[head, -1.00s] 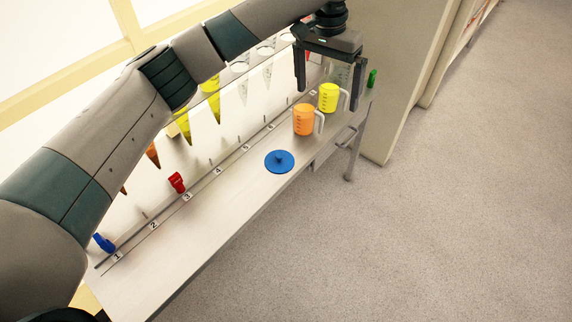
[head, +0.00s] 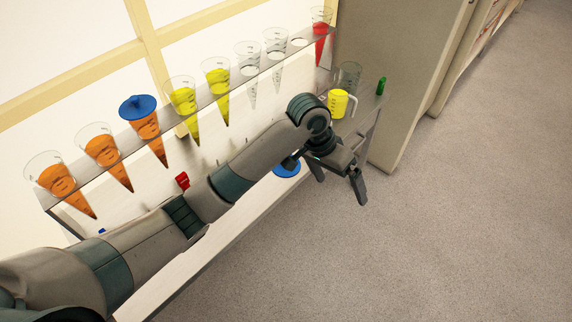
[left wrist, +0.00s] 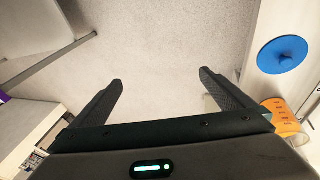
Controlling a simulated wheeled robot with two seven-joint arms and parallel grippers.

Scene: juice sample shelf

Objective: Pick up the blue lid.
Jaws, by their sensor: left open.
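A flat round blue lid (head: 287,171) with a small knob lies on the table's front part, partly hidden by my left arm in the head view. In the left wrist view the whole lid (left wrist: 282,55) shows at the upper right, outside the fingers. My left gripper (head: 340,187) is open and empty, to the right of the lid and beyond the table's front edge. In the left wrist view the fingers (left wrist: 161,77) are spread over bare floor. A second blue lid (head: 138,107) sits on an orange-filled cone in the rack. My right gripper is not in view.
The orange jug (left wrist: 283,112) stands on the table near the lid, beside my right-hand finger in the wrist view. A yellow jug (head: 339,104) stands farther along. A rack (head: 213,101) of several cones runs behind. The floor (head: 440,230) in front is clear.

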